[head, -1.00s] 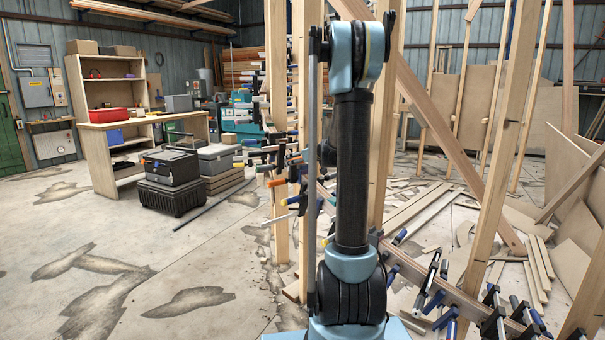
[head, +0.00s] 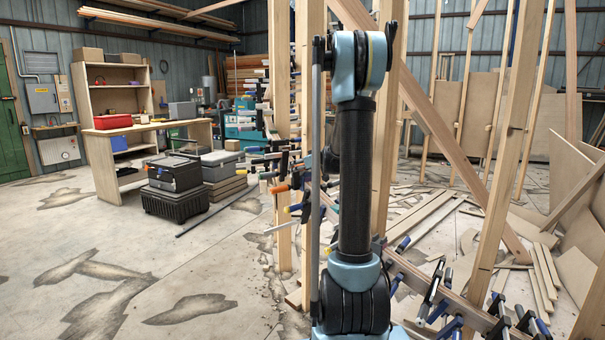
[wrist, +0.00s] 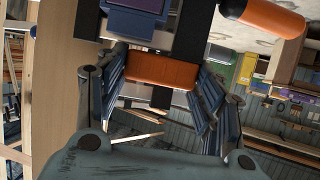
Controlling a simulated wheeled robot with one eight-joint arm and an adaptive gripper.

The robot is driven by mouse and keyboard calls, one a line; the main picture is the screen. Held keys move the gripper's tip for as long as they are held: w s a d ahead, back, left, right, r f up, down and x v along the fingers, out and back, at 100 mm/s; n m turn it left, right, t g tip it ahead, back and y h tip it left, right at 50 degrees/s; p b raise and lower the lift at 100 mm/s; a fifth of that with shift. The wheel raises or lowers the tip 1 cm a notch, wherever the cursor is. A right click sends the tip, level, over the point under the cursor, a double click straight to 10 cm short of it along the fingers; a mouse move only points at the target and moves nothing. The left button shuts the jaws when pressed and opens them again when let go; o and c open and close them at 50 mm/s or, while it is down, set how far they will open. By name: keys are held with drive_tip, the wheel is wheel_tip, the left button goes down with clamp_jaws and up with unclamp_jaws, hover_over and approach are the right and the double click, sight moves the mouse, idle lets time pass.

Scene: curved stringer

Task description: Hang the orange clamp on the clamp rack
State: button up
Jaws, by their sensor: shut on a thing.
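In the wrist view my gripper (wrist: 160,84) is shut on the orange clamp (wrist: 162,70), with one finger on each side of its orange body. A dark bar and an orange handle (wrist: 262,14) show beyond the fingers. In the head view the gripper is hidden behind my upright arm. An orange handle (head: 280,188) shows left of the arm, among other clamps; I cannot tell whether it is the held one. Several clamps in a column (head: 262,120) beside the wooden posts look like the clamp rack, partly hidden by posts.
Wooden posts (head: 284,90) stand close by the arm. A curved beam with several clamps (head: 470,312) runs low at the right. Tool cases (head: 174,172) and a workbench (head: 150,128) stand at the left. The concrete floor at front left is clear; boards (head: 430,215) litter the right.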

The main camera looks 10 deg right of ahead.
drive_tip(key=f+v, duration=0.2)
drive_tip(key=v, duration=0.7)
drive_tip(key=s+d+f+v, duration=0.1)
drive_tip(key=f+v, duration=0.1)
drive_tip(key=v, duration=0.6)
drive_tip(key=shift+s+r, duration=0.2)
drive_tip(key=shift+s, duration=0.3)
drive_tip(key=shift+d, duration=0.1)
